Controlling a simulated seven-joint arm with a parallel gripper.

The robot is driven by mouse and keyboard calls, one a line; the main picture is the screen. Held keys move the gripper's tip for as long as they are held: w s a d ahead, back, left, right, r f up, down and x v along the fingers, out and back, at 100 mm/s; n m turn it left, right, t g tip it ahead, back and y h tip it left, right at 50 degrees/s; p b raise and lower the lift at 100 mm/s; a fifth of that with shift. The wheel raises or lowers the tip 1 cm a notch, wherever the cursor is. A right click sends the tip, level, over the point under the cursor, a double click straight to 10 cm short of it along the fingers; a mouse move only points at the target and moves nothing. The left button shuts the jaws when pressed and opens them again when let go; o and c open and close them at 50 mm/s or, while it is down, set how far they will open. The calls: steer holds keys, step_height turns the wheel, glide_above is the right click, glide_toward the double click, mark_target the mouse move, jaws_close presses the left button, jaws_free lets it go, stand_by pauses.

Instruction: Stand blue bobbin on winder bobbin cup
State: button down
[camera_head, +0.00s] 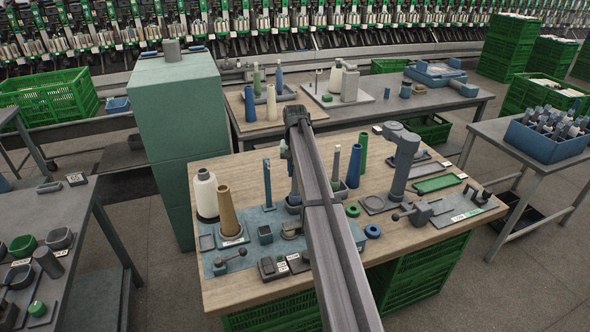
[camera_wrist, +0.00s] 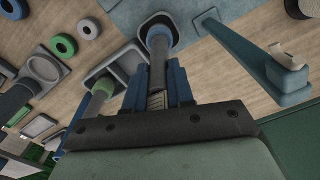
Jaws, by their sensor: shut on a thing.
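In the wrist view my gripper (camera_wrist: 157,80) has its blue fingers shut on the blue bobbin (camera_wrist: 157,43), a dark tube with a blue end. The bobbin's blue end shows against the grey bobbin cup (camera_wrist: 172,20) on the blue-grey winder plate (camera_wrist: 120,10). I cannot tell whether the end rests in the cup or hangs above it. The winder's tall blue-grey post (camera_wrist: 240,60) stands to the right of the gripper.
A grey tray (camera_wrist: 125,57) with a green-ended bobbin (camera_wrist: 103,88) is close left of my gripper. Green (camera_head: 352,210) and blue (camera_head: 373,231) rings lie right of the arm. A brown cone (camera_head: 228,208) and white cone (camera_head: 206,194) stand left of the post.

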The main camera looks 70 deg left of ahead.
steer(key=c, duration=0.9)
jaws_free()
step_height(320, 180, up, 14)
steer(key=shift+f, duration=0.1)
stand_by(0.3)
